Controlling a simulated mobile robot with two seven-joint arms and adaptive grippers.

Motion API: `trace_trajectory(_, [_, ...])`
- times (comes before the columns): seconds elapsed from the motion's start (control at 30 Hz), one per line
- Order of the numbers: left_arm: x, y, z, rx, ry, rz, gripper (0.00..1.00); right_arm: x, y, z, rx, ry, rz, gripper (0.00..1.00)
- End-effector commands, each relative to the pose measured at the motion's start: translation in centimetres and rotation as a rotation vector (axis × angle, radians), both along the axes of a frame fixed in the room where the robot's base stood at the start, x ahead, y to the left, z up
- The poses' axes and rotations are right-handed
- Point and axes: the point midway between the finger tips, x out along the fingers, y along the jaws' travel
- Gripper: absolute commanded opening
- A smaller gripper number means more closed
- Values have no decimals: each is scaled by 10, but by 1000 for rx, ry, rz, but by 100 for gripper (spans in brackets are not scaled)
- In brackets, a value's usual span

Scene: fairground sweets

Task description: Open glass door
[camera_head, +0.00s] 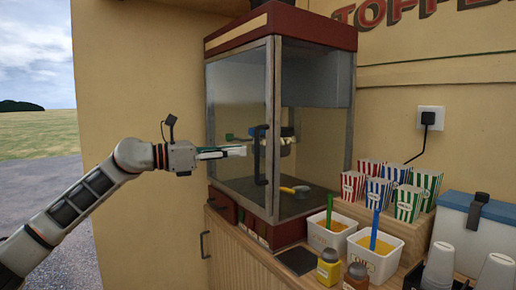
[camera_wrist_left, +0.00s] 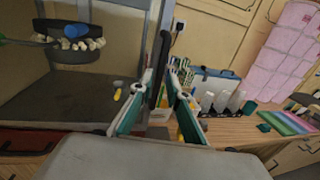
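The popcorn machine's glass door (camera_head: 238,120) is the metal-framed pane on its left-facing side; it looks closed. Its black upright handle (camera_head: 261,155) sits near the pane's right edge. The handle also shows in the wrist view (camera_wrist_left: 159,65), upright and slightly tilted. My left gripper (camera_head: 243,151) points at the handle from the left, with its tips a little short of it in the head view. In the wrist view its two green-and-white fingers (camera_wrist_left: 160,82) are apart, with the handle lined up between them. Nothing is held. My right gripper is not in view.
A wooden counter (camera_head: 240,250) runs below the machine. Striped popcorn boxes (camera_head: 408,203), white tubs (camera_head: 373,256), sauce bottles (camera_head: 328,267) and a blue-lidded cooler (camera_head: 478,215) stand on the right. Inside the machine is a dark kettle (camera_wrist_left: 82,52).

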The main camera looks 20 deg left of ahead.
Motion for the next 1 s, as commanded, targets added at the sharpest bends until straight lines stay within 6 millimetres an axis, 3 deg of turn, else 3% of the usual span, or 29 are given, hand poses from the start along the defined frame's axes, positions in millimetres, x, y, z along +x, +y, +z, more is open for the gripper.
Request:
trace_trajectory(0.33, [33, -41, 1, -4, 0, -3, 16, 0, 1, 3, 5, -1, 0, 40])
trace_trajectory(0.77, [42, -50, 0, -3, 0, -1, 16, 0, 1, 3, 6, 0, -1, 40])
trace_trajectory(0.87, [42, -50, 0, -3, 0, -2, 0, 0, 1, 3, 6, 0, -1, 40])
trace_trajectory(1.0, [42, -50, 0, -3, 0, -2, 0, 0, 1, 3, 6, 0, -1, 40])
